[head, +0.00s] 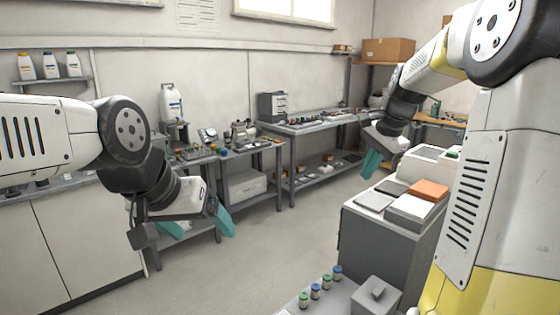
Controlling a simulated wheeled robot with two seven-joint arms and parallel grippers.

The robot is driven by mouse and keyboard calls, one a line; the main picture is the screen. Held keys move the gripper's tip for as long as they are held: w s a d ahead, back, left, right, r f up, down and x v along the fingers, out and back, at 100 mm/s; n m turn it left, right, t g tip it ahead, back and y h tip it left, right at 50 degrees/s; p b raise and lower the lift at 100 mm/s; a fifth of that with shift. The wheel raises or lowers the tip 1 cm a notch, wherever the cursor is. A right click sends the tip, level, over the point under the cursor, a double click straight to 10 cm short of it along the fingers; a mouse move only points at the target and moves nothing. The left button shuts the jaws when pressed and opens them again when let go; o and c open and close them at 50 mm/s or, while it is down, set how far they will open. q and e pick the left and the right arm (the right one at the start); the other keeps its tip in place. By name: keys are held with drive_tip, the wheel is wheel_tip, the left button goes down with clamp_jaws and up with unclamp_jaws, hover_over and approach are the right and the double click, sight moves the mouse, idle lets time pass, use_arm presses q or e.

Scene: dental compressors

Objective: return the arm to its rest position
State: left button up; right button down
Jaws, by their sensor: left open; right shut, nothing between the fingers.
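My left gripper (203,225) hangs at the left of the head view, its teal fingers spread apart and pointing down, with nothing between them. It is in the air in front of the far workbench. My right gripper (371,164) is at the right of centre, fingers together, pointing down and empty. It is in the air near the grey cabinet, apart from the things on top of it. The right arm rises high and fills the right side of the view.
A grey cabinet (380,245) at right bears an orange box (429,189) and white and grey trays. Several small capped vials (315,291) and a grey lidded box (376,297) stand on a near surface. Workbenches (318,126) line the back wall. The middle floor (270,255) is clear.

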drive_tip(key=s+a+n, duration=0.3)
drive_tip(key=s+n, duration=0.1)
drive_tip(key=s, duration=0.4)
drive_tip(key=s+a+n+t, duration=0.1)
drive_tip(key=s+a+n, duration=0.2)
drive_tip(key=s, duration=0.5)
drive_tip(key=s+a+n+t, duration=0.1)
drive_tip(key=s+a+n, duration=0.2)
drive_tip(key=s, duration=0.6)
drive_tip(key=f+n, duration=0.1)
drive_tip(key=n, duration=0.1)
drive_tip(key=shift+a+n, duration=0.2)
drive_tip(key=shift+n, duration=0.1)
